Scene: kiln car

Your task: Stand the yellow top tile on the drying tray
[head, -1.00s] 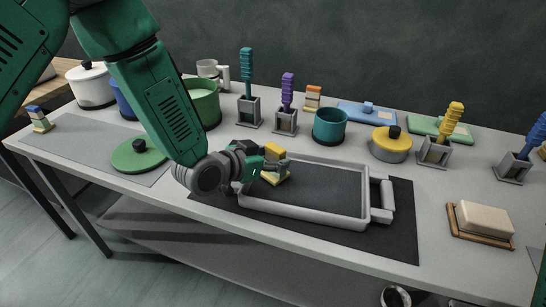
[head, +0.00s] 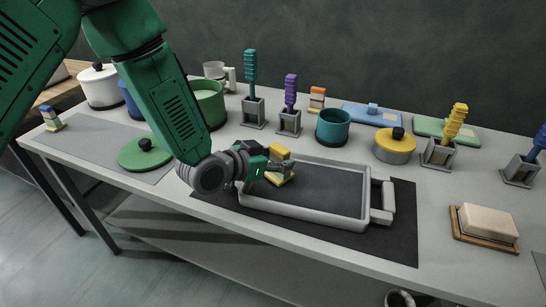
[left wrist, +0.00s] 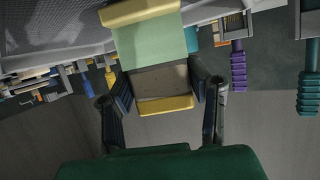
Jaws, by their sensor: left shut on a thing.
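The yellow top tile (head: 280,153) is a small block with yellow ends and pale green and brown bands between them. My left gripper (head: 268,169) is shut on it at the left end of the grey-rimmed drying tray (head: 300,220). The tile looks upright, inside or over the tray's left end; I cannot tell whether it touches the tray floor. In the left wrist view the tile (left wrist: 163,80) sits between the two fingers (left wrist: 164,97). My right gripper is not in view.
A teal pot (head: 333,127), a yellow lidded pot (head: 395,148) and brush holders stand behind the tray. A green lid (head: 145,155) lies to the left and a butter dish (head: 486,224) to the right. The tray's middle and right are clear.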

